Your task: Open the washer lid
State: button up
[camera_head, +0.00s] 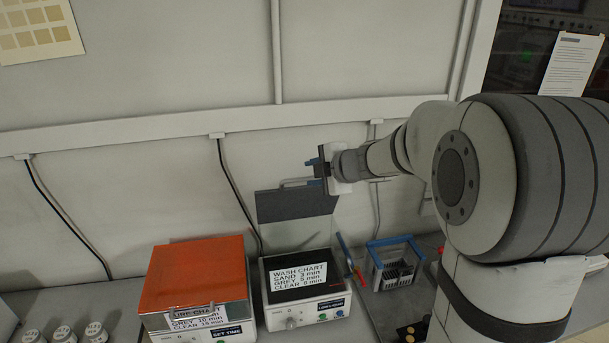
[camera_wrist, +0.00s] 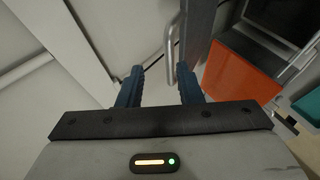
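The washer (camera_head: 306,290) is the middle bench unit with the "WASH CHART" label. Its dark grey lid (camera_head: 297,206) stands raised at the back, leaving a dark top opening (camera_head: 297,262). A pale bar handle (camera_head: 297,182) runs along the lid's upper edge. My gripper (camera_head: 315,172) is at the right end of this handle, level with the lid top. In the wrist view my gripper (camera_wrist: 160,72) has its blue fingers apart. The metal handle (camera_wrist: 170,50) lies just beyond the tips, nearer the right finger; contact is unclear. The lid (camera_wrist: 197,30) shows edge-on.
An orange-topped unit (camera_head: 196,272) stands left of the washer, with several small jars (camera_head: 64,333) further left. A blue-handled basket (camera_head: 395,262) stands on the right. Cables hang on the wall behind. My arm fills the right side.

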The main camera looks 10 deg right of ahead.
jog(key=shift+s+d+r, duration=0.25)
jog(key=shift+s+r, duration=0.45)
jog(key=shift+s, duration=0.15)
jog(key=s+d+f+m+t+h+b, duration=0.15)
jog(key=s+d+m+h+b, duration=0.35)
jog(key=s+d+m+h, duration=0.6)
jog(key=s+a+f+m+g+y+b, duration=0.1)
jog(key=s+a+f+m+g+y, duration=0.1)
jog(key=s, duration=0.7)
jog(key=s+a+f+m+g+y+b, duration=0.2)
jog(key=s+a+f+m+g, duration=0.2)
jog(key=s+f+m+g, duration=0.2)
jog(key=s+f+m, duration=0.2)
jog(key=s+f, duration=0.2)
jog(key=f, duration=0.1)
jog(key=shift+s+a+m+y, duration=0.25)
jog(key=shift+m+y, duration=0.05)
